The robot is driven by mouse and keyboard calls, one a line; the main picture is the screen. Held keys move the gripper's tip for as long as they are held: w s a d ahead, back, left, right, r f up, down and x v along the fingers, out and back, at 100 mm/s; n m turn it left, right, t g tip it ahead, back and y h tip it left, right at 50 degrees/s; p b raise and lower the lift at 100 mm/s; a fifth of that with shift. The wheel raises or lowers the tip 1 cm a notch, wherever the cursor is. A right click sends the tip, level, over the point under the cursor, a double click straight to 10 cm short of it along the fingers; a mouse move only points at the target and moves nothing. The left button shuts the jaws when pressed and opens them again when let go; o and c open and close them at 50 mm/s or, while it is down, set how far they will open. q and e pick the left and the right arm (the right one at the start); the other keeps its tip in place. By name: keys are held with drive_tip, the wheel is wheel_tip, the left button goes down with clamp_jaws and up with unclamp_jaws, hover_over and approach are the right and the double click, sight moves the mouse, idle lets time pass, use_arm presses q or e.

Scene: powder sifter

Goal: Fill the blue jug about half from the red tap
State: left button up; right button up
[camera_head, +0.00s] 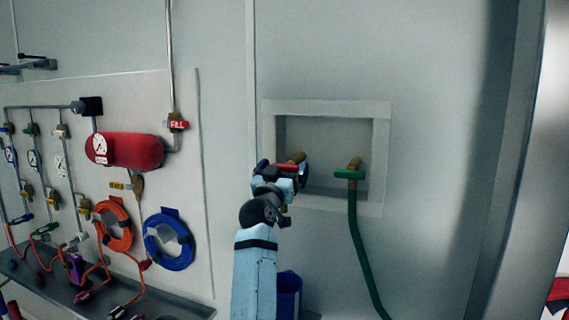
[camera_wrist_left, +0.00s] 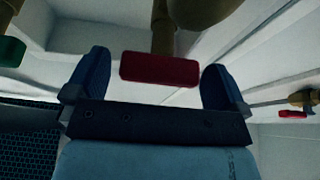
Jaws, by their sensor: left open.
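The red tap's brass body (camera_head: 296,157) shows in the left part of the wall recess. Its red handle (camera_wrist_left: 160,69) lies between the two fingers of my left gripper (camera_head: 284,172) in the left wrist view. The gripper is open, with a finger on each side of the handle; gaps show at both sides. The blue jug (camera_head: 290,287) stands low beneath the recess, partly hidden behind my left arm. Its inside and any water in it cannot be made out. My right gripper is not in view.
The green-handled tap (camera_head: 349,174) is close on the right in the recess (camera_head: 385,150), with a green hose (camera_head: 360,245) hanging down. On the left, a panel holds a red tank (camera_head: 135,152), gauges, an orange coil (camera_head: 113,225) and a blue coil (camera_head: 168,240).

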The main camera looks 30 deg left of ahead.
use_arm(q)
drive_tip(key=shift+w+a+r, duration=0.1)
drive_tip(key=shift+w, duration=0.25)
drive_tip(key=c, duration=0.9)
